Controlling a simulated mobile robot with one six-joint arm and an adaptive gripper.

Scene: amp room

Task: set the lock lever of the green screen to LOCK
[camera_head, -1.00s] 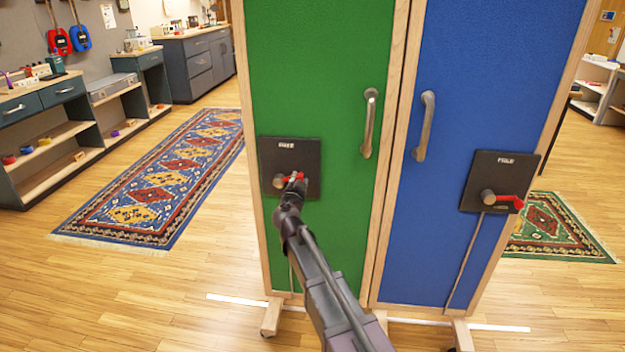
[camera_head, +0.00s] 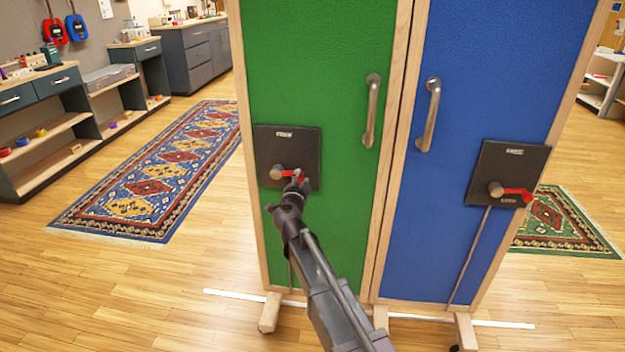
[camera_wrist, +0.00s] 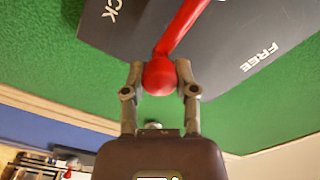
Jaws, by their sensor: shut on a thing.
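The green screen (camera_head: 325,70) stands in front of me with a dark lock plate (camera_head: 305,147) on it. Its red lock lever (camera_head: 298,173) points roughly right from a round pivot (camera_head: 278,172). In the wrist view the lever (camera_wrist: 182,28) lies between the FREE label (camera_wrist: 259,57) and a label of which only "CK" (camera_wrist: 113,8) shows. My gripper (camera_head: 297,186) is at the lever's end. In the wrist view its two fingers (camera_wrist: 160,80) are shut on the lever's red ball knob (camera_wrist: 159,76).
A blue screen (camera_head: 490,70) with its own plate and red lever (camera_head: 515,192) stands close on the right. Metal handles (camera_head: 373,110) stick out from both screens. Wooden feet (camera_head: 270,312) stand on the floor. A patterned rug (camera_head: 150,180) and shelves lie to the left.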

